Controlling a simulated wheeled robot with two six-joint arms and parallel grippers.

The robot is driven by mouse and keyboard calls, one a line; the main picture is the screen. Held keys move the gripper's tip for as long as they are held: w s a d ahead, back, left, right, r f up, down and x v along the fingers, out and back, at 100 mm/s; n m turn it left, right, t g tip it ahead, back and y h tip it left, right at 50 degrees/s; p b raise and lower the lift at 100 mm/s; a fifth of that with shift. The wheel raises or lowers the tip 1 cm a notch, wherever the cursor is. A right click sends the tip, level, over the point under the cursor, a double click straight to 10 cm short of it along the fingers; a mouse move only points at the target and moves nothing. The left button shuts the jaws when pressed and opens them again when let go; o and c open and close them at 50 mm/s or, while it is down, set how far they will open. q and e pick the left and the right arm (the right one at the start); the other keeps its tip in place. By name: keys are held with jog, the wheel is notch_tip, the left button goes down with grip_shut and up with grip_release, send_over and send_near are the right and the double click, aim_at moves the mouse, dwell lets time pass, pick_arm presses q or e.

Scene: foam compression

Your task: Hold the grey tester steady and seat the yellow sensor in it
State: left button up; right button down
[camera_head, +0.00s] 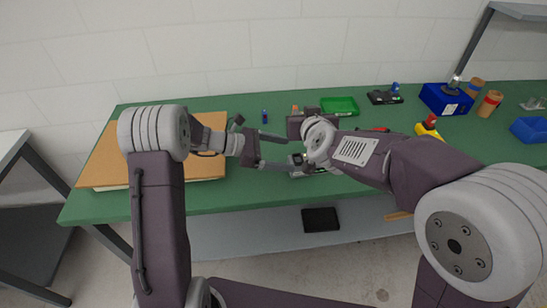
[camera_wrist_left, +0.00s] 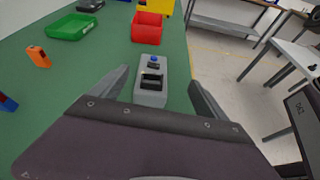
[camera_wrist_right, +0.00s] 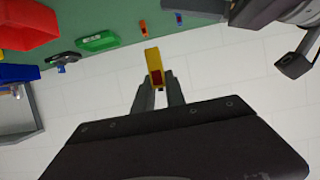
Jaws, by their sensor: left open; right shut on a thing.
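The grey tester (camera_head: 301,166) lies on the green bench near its front edge. In the left wrist view the tester (camera_wrist_left: 150,97) shows a black slot and a blue knob. My left gripper (camera_wrist_left: 159,78) is open, with one finger on each side of the tester and visible gaps to both. In the head view my left gripper (camera_head: 287,151) points right at the tester. My right gripper (camera_wrist_right: 156,78) is shut on the yellow sensor (camera_wrist_right: 153,60), which has a dark red patch. In the head view my right gripper (camera_head: 297,125) is above the bench behind the tester; the sensor is hidden there.
A green tray (camera_head: 340,106), a black device (camera_head: 384,97) and a blue box (camera_head: 446,99) stand at the back. An orange piece (camera_wrist_left: 38,57) and a small blue piece (camera_head: 265,116) lie nearby. A red bin (camera_wrist_left: 146,27) stands beyond the tester. A brown board (camera_head: 112,160) covers the left end.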

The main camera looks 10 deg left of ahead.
pick_arm(q)
jog(key=shift+n+t, duration=0.3)
jog(key=shift+n, duration=0.4)
jog(key=a+f, duration=0.3)
jog(key=x, duration=1.2)
jog(key=shift+f, duration=0.1)
jog(key=c, duration=1.7)
jog(key=o, duration=1.7)
jog(key=v, duration=1.2)
jog(key=shift+d, duration=0.1)
